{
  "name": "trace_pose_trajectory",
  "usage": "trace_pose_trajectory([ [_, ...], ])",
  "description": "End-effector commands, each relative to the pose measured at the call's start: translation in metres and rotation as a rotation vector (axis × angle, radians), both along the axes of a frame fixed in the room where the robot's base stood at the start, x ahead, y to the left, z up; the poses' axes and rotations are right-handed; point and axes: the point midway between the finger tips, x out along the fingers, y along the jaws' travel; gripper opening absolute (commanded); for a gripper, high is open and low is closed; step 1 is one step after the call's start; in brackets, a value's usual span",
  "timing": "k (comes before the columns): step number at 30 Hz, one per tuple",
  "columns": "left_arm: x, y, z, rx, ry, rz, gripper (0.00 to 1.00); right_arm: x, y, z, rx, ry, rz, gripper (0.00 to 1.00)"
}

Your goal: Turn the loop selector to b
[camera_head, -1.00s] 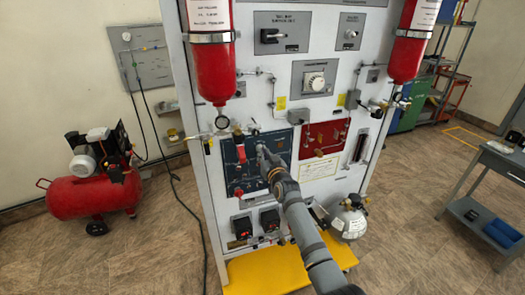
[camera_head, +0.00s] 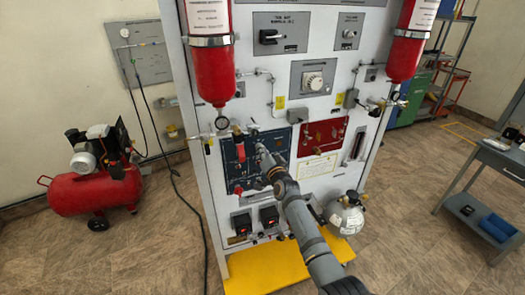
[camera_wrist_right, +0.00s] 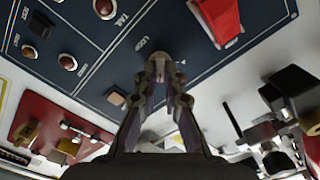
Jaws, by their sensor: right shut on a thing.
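The dark blue panel (camera_head: 231,165) is on the front of the white trainer cabinet, left of the red panel (camera_head: 322,137). My right gripper (camera_head: 261,149) reaches its face from below right. In the right wrist view the blue panel (camera_wrist_right: 95,25) fills the top, and the right gripper's fingertips (camera_wrist_right: 159,62) are closed together at it, beside a small white label that looks like "LOOP". They are shut on a small part, likely the loop selector, which the fingers almost wholly hide. Its pointer setting cannot be read. My left gripper is not in view.
Red cylinders (camera_head: 207,60) hang on the cabinet's front. A red compressor (camera_head: 85,190) stands left.

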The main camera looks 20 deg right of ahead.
Motion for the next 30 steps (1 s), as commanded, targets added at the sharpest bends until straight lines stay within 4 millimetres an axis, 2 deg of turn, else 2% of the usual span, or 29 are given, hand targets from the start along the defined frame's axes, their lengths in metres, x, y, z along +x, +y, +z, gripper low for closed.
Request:
trace_pose_trajectory([
  [16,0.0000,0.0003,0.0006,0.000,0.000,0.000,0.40,-0.0002,-0.0002,-0.0011,0.025,0.002,0.000,0.00],
  [17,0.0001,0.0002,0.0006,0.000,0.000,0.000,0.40,-0.0002,-0.0002,-0.0011,0.025,0.002,0.000,0.10],
  [18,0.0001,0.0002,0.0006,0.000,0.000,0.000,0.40,-0.0002,-0.0002,-0.0011,0.025,0.002,0.000,0.16],
  [22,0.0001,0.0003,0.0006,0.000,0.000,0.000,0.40,-0.0001,-0.0002,-0.0009,0.024,0.002,0.000,0.32],
  [30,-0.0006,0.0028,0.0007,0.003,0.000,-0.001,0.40,-0.0004,-0.0002,-0.0004,0.024,0.001,0.000,0.32],
])
